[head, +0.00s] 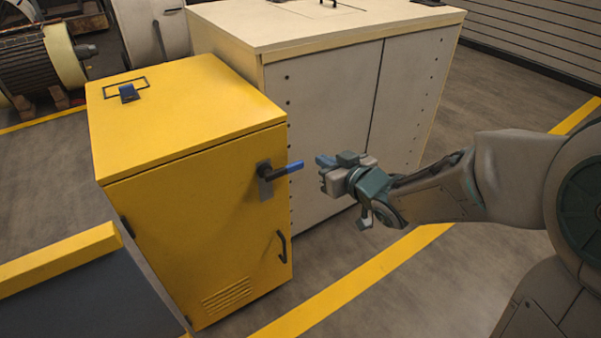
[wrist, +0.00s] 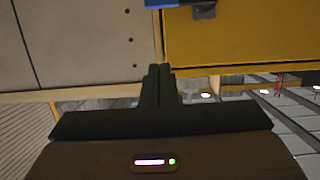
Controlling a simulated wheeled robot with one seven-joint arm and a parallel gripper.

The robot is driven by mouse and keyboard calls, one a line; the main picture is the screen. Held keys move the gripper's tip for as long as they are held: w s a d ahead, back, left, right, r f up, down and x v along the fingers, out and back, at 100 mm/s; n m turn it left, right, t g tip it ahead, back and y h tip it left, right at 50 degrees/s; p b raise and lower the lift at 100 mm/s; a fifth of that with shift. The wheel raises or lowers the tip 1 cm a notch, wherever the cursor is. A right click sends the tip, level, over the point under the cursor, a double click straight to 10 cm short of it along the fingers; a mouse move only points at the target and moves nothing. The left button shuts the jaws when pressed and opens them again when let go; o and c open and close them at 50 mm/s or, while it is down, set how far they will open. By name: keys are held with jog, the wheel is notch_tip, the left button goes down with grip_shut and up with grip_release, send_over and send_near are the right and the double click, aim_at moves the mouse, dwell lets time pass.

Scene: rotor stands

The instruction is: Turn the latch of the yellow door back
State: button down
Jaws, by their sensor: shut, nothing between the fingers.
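The yellow door (head: 190,230) is the front of a yellow cabinet and looks shut. Its latch (head: 277,172) sits near the upper right corner, with a dark plate and a blue-ended lever pointing right, about level, toward the door's edge. My gripper (head: 324,163) is shut and empty, a short way right of the lever's blue end and apart from it. In the wrist view the closed fingers (wrist: 159,84) point at the seam between the yellow and beige cabinets. There the blue lever end (wrist: 165,3) is cut off at the top edge.
A beige cabinet (head: 325,95) stands right behind the yellow one. A black pull handle (head: 282,246) is lower on the yellow door. A dark, yellow-edged surface (head: 85,290) lies front left. The floor right of the door, with a yellow line (head: 350,285), is clear.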

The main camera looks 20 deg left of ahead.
jog(key=shift+s+a+f+y, duration=0.15)
jog(key=shift+s+a+y, duration=0.05)
jog(key=shift+a+y, duration=0.25)
jog(key=shift+w+a, duration=0.1)
jog(key=b+x, duration=0.1)
jog(key=x, duration=0.2)
jog(key=b+x, duration=0.1)
jog(key=x, duration=0.2)
jog(key=b+x, duration=0.1)
jog(key=x, duration=0.3)
jog(key=shift+a+f+b, duration=0.1)
jog(key=shift+f+b, duration=0.2)
jog(key=shift+b, duration=0.05)
notch_tip(320, 180, down, 3)
jog(key=shift+r+b, duration=0.2)
jog(key=shift+b, duration=0.45)
jog(key=shift+f, duration=0.45)
jog(key=shift+d, duration=0.35)
